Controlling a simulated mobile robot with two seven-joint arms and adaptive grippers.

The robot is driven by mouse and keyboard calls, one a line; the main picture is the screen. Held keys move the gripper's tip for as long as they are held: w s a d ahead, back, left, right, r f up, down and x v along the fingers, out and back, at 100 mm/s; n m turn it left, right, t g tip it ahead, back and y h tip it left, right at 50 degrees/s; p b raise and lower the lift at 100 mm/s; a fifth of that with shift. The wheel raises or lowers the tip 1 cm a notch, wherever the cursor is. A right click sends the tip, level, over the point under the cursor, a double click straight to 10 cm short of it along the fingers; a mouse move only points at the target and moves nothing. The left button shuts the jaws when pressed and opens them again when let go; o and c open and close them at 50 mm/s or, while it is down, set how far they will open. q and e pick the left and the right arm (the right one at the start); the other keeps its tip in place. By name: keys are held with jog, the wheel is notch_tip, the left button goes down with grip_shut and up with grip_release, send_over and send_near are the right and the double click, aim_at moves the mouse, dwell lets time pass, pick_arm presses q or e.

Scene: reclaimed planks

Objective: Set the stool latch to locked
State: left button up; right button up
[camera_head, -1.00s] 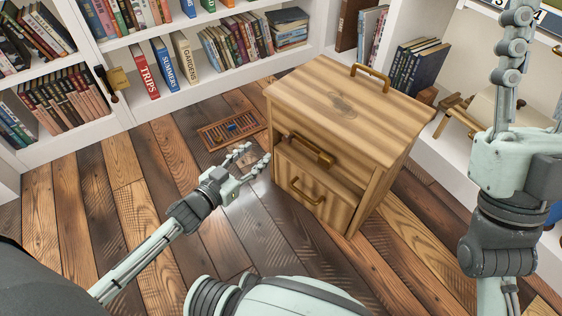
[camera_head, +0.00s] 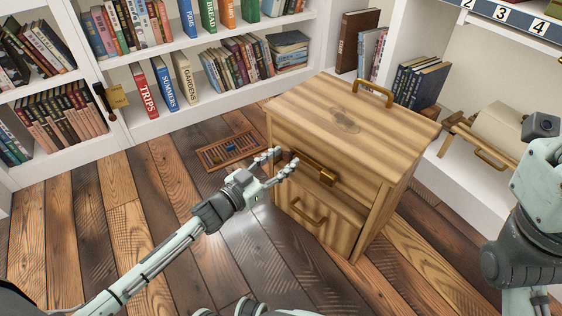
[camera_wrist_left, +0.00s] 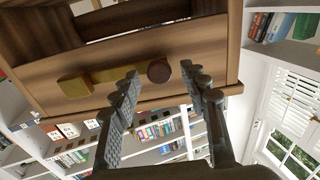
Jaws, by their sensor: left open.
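The wooden stool (camera_head: 352,122) is a box-like piece with a striped top, standing right of centre in the head view. Its latch (camera_head: 318,170) is a brass bar on the upper front face. In the left wrist view the latch (camera_wrist_left: 104,78) runs across a wooden board, with a square brass block at its left end and a dark round knob (camera_wrist_left: 159,71) at its right end. My left gripper (camera_head: 286,158) is open at the stool's front, its fingertips (camera_wrist_left: 161,74) on either side of the knob in the picture. Contact cannot be told. My right gripper is out of view.
A brass handle (camera_head: 373,93) stands on the stool's top and another (camera_head: 307,212) on its lower front. A slatted floor grate (camera_head: 230,150) lies behind my left gripper. White bookshelves (camera_head: 130,133) line the back and right. The plank floor at left is clear.

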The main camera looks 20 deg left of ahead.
pick_arm(q)
grip_shut()
jog(key=shift+s, duration=0.1)
dwell(0.4)
